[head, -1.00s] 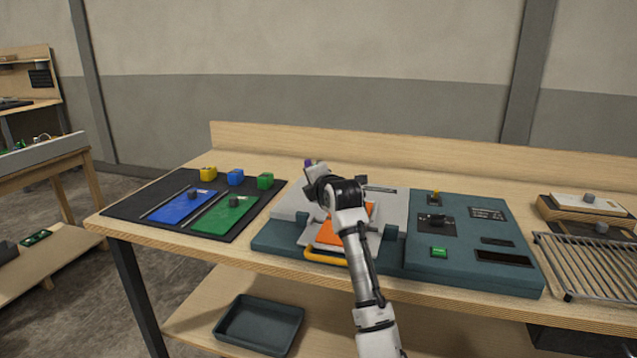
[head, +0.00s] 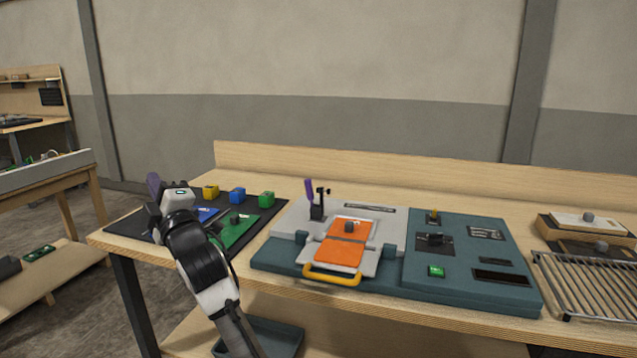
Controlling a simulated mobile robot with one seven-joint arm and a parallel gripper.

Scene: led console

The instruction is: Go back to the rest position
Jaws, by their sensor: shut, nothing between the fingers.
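My gripper (head: 153,190) is at the left of the head view, over the left part of the black mat (head: 265,210). Its fingers point away and are largely hidden by the wrist, and I see nothing held. A purple-handled lever (head: 309,190) stands upright behind the orange board.
A wire rack (head: 590,285) is at the right. A dark tray (head: 270,337) sits on the lower shelf, partly behind my arm. Free bench lies behind the console.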

